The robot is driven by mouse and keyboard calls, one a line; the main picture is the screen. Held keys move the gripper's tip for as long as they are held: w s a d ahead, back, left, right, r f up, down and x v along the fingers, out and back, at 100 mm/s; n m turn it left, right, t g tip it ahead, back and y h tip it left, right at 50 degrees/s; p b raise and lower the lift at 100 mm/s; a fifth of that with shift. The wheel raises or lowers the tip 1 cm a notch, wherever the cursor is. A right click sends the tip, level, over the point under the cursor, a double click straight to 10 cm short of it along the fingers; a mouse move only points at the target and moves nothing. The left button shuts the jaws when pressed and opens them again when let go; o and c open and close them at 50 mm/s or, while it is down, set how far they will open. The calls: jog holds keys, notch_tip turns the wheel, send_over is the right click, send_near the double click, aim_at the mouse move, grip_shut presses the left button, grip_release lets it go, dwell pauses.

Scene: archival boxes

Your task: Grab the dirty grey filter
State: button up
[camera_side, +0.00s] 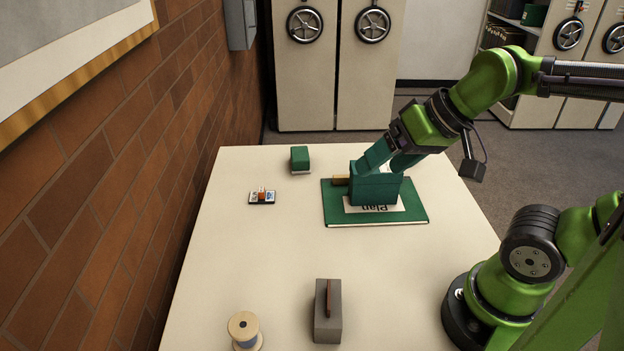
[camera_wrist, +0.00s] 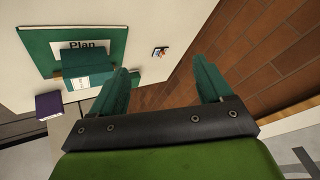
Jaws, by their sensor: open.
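A grey block (camera_side: 321,318) with a brown strip on top stands at the near edge of the table in the side view. It is the only plainly grey object on the table, but I cannot tell whether it is the dirty filter. It does not show in the wrist view. My gripper (camera_side: 380,165) is far from it, at a teal box (camera_side: 375,191) on a green folder marked "Plan" (camera_side: 332,213). In the wrist view my gripper (camera_wrist: 162,72) has its teal fingers wide apart with nothing between them. Whether a finger touches the box is unclear.
A spool (camera_side: 243,328) stands left of the grey block. A green block (camera_side: 300,157) and a small card-like item (camera_side: 262,197) lie farther back. A purple box (camera_wrist: 48,105) shows in the wrist view. A brick wall (camera_side: 110,120) borders the left. The table's middle is clear.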

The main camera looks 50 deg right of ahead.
jog(key=a+f+n+g, duration=0.1)
jog(key=a+f+g, duration=0.3)
jog(key=a, duration=0.5)
jog(key=m+g+h, duration=0.2)
jog(key=m+g, duration=0.1)
jog(key=m, duration=0.1)
send_over(328, 306)
jog(key=w+d, duration=0.1)
jog(key=d, duration=0.1)
notch_tip(328, 306, down, 2)
jog(key=f, duration=0.1)
notch_tip(328, 306, down, 10)
jog(key=m, duration=0.3)
jog(key=shift+d, duration=0.15)
jog(key=shift+w+a+f, duration=0.1)
jog(key=shift+a+f, duration=0.05)
jog(key=shift+f, duration=1.35)
jog(key=shift+w+a+f, duration=0.1)
jog(key=shift+f, duration=1.35)
jog(key=shift+c, duration=0.2)
jog(key=c, duration=1)
jog(key=shift+r, duration=0.1)
